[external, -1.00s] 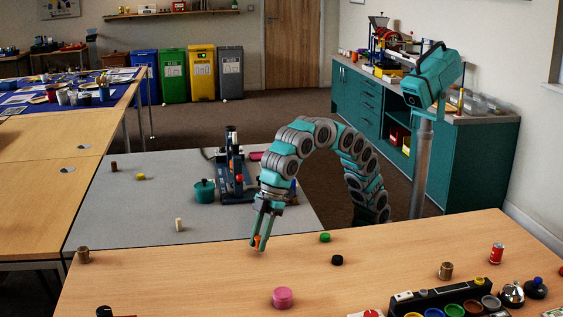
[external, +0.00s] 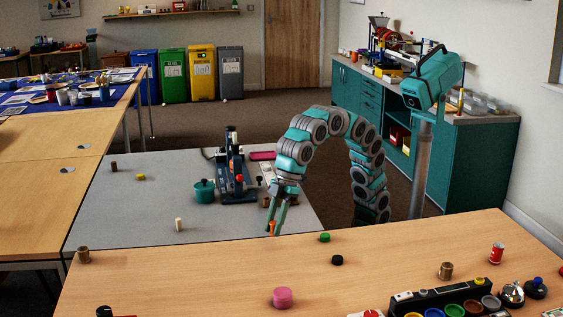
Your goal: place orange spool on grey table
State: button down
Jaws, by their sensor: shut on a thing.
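The orange spool (external: 272,227) is small and partly hidden between the fingers of my gripper (external: 273,230). My gripper is shut on it and points down. In the picture, the spool shows near the right front part of the grey table (external: 130,215), close to the far edge of the wooden table. I cannot tell how high the spool is above the grey top, or whether it touches it.
On the grey table are a cream peg (external: 179,224), a yellow piece (external: 140,177), a brown spool (external: 114,166), a teal pot (external: 204,192) and a dark blue machine (external: 233,172). A green piece (external: 324,237) lies on the wooden table (external: 200,280). The grey table's front left is clear.

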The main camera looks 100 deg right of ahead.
jog(key=s+d+r, duration=0.1)
jog(key=s+d, duration=0.5)
jog(key=s, duration=0.2)
jog(key=w+d+m, duration=0.1)
jog(key=w+d, duration=0.1)
jog(key=d, duration=0.2)
jog(key=w+d+m+b, duration=0.1)
jog(key=w+d, duration=0.1)
jog(key=d, duration=0.3)
jog(key=w+d+r+m+h, duration=0.1)
jog(key=d, duration=0.4)
jog(key=shift+w+t+b, duration=0.3)
jog(key=shift+w+b, duration=0.1)
jog(key=s+d+r+m+h+b, duration=0.1)
jog(key=d+m, duration=0.2)
jog(key=d, duration=1.1)
jog(key=s+d+r+m+h+b, duration=0.15)
jog(key=d+m, duration=0.25)
jog(key=d, duration=1)
jog(key=s+d+m+h, duration=0.1)
jog(key=s+d+m, duration=0.1)
jog(key=s+d, duration=0.35)
jog(key=s+d+m+h, duration=0.1)
jog(key=s+d+m, duration=0.15)
jog(key=d, duration=0.55)
jog(key=shift+n, duration=0.45)
jog(key=shift+s+f, duration=0.15)
jog(key=shift+f, duration=1.9)
jog(key=shift+s+f, duration=0.15)
jog(key=shift+f, duration=1.9)
